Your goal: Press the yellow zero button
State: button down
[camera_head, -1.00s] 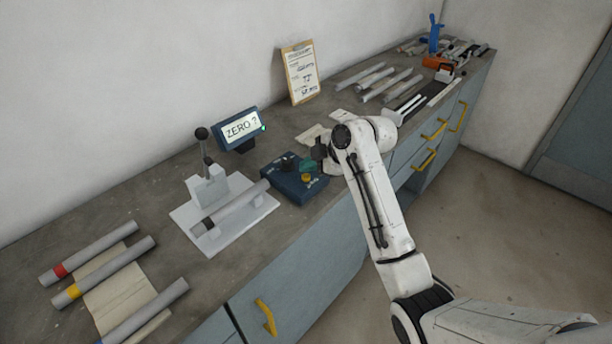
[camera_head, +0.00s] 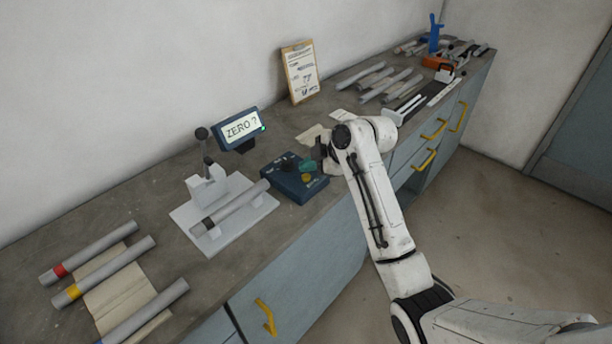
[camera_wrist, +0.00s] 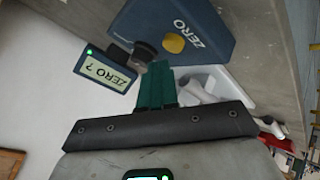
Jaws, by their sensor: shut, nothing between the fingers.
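The yellow zero button (camera_head: 307,177) is on the front part of the dark blue control box (camera_head: 284,186) on the bench. In the wrist view the yellow button (camera_wrist: 174,43) shows beside the word ZERO, clear of the fingers. A dark knob (camera_wrist: 146,50) on the box is near the fingertips. My gripper (camera_head: 306,166) has green fingers, shut and empty, above the right side of the box. In the wrist view my gripper (camera_wrist: 159,68) points toward the box; I cannot tell whether it touches anything.
A display (camera_head: 240,128) reading "ZERO ?" with a green light stands behind the box. A white jig (camera_head: 225,225) holding a grey tube and a lever is at its left. A clipboard (camera_head: 300,73) leans on the wall. Several tubes lie at both ends of the bench.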

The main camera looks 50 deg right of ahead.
aim_at(309, 178)
jog(key=shift+f, duration=0.1)
jog(key=shift+f, duration=0.3)
jog(key=shift+f+b, duration=0.5)
dwell(0.8)
jog(key=shift+r, duration=0.15)
jog(key=shift+r+p, duration=0.7)
jog(key=shift+r, duration=0.05)
notch_tip(309, 178, up, 5)
jog(key=p, duration=0.4)
jog(key=shift+r, duration=0.1)
dwell(0.7)
